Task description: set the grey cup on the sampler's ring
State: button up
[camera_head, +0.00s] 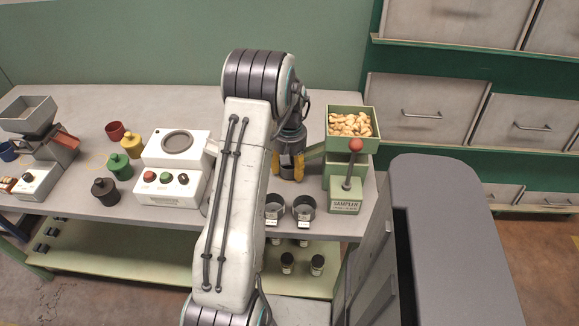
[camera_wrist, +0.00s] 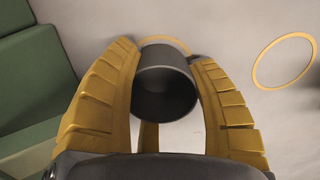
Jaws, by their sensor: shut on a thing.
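My gripper (camera_wrist: 168,75) is shut on the grey cup (camera_wrist: 165,90), with one yellow finger on each side of it in the wrist view. A yellow ring (camera_wrist: 165,41) on the pale bench top shows just past the cup's far edge, partly hidden by it. I cannot tell whether the cup touches the bench. In the head view my gripper (camera_head: 290,168) is just left of the green sampler (camera_head: 345,200), which has a red-knobbed lever and a hopper of nuts (camera_head: 350,125). The held cup is not clear there.
A second yellow ring (camera_wrist: 284,61) lies bare to the right in the wrist view. Two dark cups (camera_head: 304,208) stand at the bench's front edge. A white machine (camera_head: 172,170) with buttons stands left of my arm. A grey cabinet (camera_head: 450,220) stands front right.

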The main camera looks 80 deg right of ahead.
jog(key=shift+f, duration=0.25)
jog(key=o, duration=0.9)
jog(key=shift+r, duration=0.1)
jog(key=shift+o, duration=0.2)
jog(key=shift+r, duration=0.15)
